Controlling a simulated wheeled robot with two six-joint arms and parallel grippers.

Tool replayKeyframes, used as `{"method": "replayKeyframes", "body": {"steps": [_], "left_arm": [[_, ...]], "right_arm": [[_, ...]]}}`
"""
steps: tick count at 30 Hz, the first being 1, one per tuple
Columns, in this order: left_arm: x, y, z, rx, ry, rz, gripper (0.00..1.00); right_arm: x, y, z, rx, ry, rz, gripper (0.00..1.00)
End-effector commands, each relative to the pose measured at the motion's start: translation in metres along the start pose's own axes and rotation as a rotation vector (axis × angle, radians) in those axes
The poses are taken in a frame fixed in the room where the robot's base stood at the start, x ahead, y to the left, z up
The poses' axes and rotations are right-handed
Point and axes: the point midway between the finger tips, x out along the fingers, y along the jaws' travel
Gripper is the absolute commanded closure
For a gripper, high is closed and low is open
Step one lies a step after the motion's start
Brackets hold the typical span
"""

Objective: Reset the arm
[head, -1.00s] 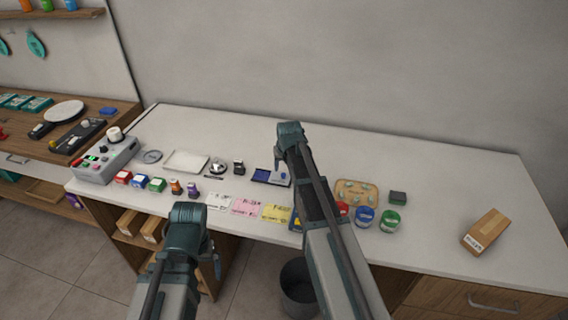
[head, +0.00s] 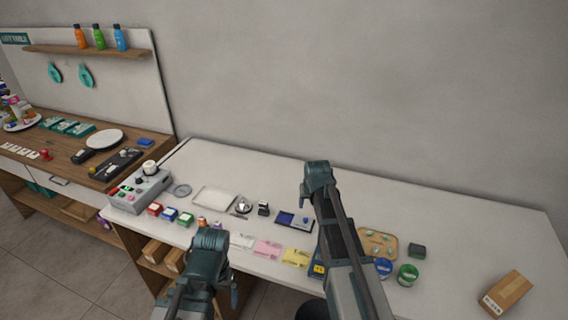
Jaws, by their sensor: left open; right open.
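My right arm reaches up over the white counter (head: 440,220), and its gripper (head: 306,198) hangs small and dark at the arm's far end, near a blue pad. It holds nothing that I can see. My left arm is lower, in front of the counter's front edge. Its gripper (head: 235,288) is partly hidden by the wrist and looks empty. Both grippers are open, though their fingers show only in part.
A wooden bench (head: 60,150) stands left. The counter's back right is clear.

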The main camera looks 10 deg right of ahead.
Motion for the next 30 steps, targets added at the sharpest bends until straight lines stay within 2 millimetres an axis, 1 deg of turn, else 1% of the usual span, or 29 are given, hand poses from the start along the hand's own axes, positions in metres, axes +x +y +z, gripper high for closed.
{"method": "replayKeyframes", "body": {"steps": [2,5,8,9,11,12,13,14,15,18,21,24,25,30], "left_arm": [[0.0,0.0,0.0,0.0,0.0,0.0,0.0],[0.003,0.0,0.0,0.0,0.0,0.0,0.0],[0.009,0.001,-0.001,0.0,0.0,0.0,0.0],[0.011,0.001,-0.001,0.0,0.0,0.0,0.0],[0.015,0.001,-0.001,-0.001,0.0,0.0,0.0],[0.017,0.002,-0.001,-0.001,0.0,0.0,0.0],[0.018,0.002,-0.001,-0.001,0.0,0.0,0.0],[0.02,0.002,-0.001,-0.001,0.0,0.0,0.0],[0.022,0.002,-0.001,-0.001,0.0,0.0,0.0],[0.026,0.003,-0.002,-0.001,0.0,0.0,0.0],[0.029,0.003,-0.002,-0.001,0.0,0.0,0.0],[0.03,0.003,-0.002,-0.001,0.0,0.0,0.0],[0.03,0.003,-0.002,-0.001,0.0,0.0,0.0],[0.029,0.003,-0.002,-0.001,0.0,0.0,0.0]], "right_arm": [[0.0,-0.003,0.003,-0.005,-0.003,-0.001,0.44],[-0.003,-0.021,0.022,-0.039,-0.03,-0.007,0.44],[-0.01,-0.057,0.065,-0.115,-0.089,-0.017,0.44],[-0.015,-0.073,0.087,-0.154,-0.119,-0.021,0.44],[-0.022,-0.095,0.121,-0.216,-0.166,-0.025,0.44],[-0.028,-0.108,0.144,-0.257,-0.198,-0.026,0.44],[-0.032,-0.116,0.161,-0.289,-0.221,-0.026,0.44],[-0.036,-0.124,0.177,-0.319,-0.244,-0.024,0.44],[-0.042,-0.132,0.198,-0.357,-0.273,-0.022,0.44],[-0.055,-0.146,0.243,-0.44,-0.334,-0.016,0.44],[-0.065,-0.153,0.274,-0.5,-0.379,-0.006,0.44],[-0.071,-0.156,0.291,-0.536,-0.405,0.001,0.44],[-0.072,-0.156,0.293,-0.542,-0.409,0.002,0.44],[-0.074,-0.157,0.296,-0.55,-0.417,0.004,0.44]]}}
